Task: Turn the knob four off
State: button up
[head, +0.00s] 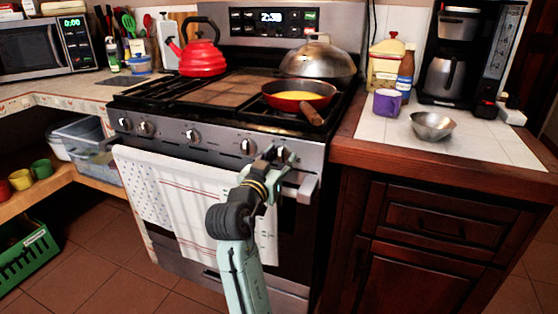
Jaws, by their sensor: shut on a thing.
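The stove (250,125) has a row of several metal knobs along its front panel. My gripper (279,156) is at the far-right knob (284,153) and is shut on it, partly covering it. A bare knob (247,146) sits just left of my gripper, untouched. More knobs follow to the left, one near the middle (192,136) and two at the left end (146,129). Number markings on the knobs are too small to read.
A red pan (299,106) with yellow food stands on the right burners, its wooden handle pointing toward the front. A red kettle (197,60) and a domed lid (318,61) stand behind. Towels (200,205) hang below the knobs. The tiled counter is on the right.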

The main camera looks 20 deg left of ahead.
jog(key=shift+f, duration=0.1)
jog(key=o, duration=1.2)
jog(key=s, duration=1.2)
jog(key=shift+a, duration=0.2)
